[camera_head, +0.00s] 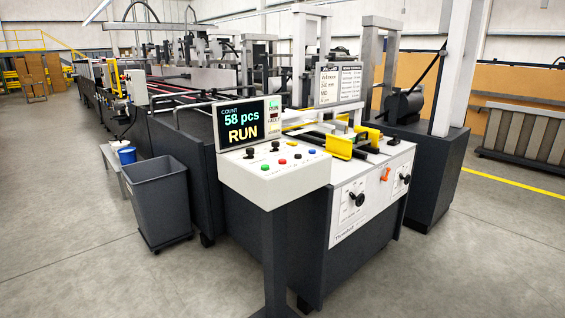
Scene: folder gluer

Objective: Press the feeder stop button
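A white control panel (272,175) stands on a dark post in the middle of the head view. Its sloped top carries several small buttons in a row: a green button (265,167), a red button (282,161), another green button and a blue button (312,151). Black knobs (250,153) sit behind them. The labels are too small to read, so I cannot tell which button is the feeder stop. The display (247,122) behind the panel reads "COUNT 58 pcs RUN". Neither of my grippers is in view.
The dark folder gluer (185,140) runs back left behind the panel. A grey bin (158,202) stands left of the panel. The floor in front is clear.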

